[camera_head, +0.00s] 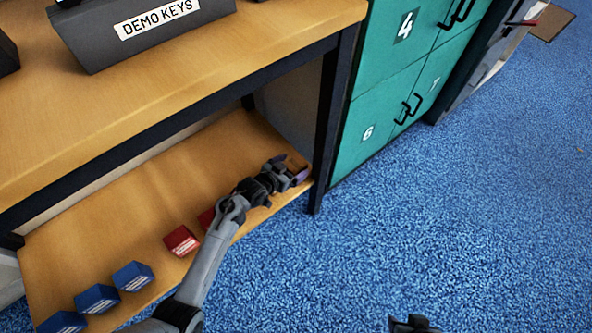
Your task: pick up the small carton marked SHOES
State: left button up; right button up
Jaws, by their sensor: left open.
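My left gripper (290,179) is open at the right end of the lower wooden shelf, low over the board. A small brownish-purple shape (296,164) shows right at its fingertips; it may be a carton, but the gripper hides part of it and I cannot tell if they touch. No SHOES marking is readable on any carton. A red carton (181,241) lies on the shelf left of my left arm, and a second red one (206,218) is partly behind the arm. A dark part at the bottom edge (412,324) may be my right gripper; its jaws cannot be made out.
Several blue cartons (133,276) stand along the shelf's front left. The bench top (200,60) with the DEMO KEYS box (130,30) overhangs the lower shelf (150,215). A dark bench leg (325,130) and green lockers (375,120) stand to the right. Blue floor (450,220) is open.

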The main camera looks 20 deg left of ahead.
pick_arm(q)
jog(key=shift+s, duration=0.1)
jog(key=c, duration=1.1)
jog(key=shift+r, duration=0.1)
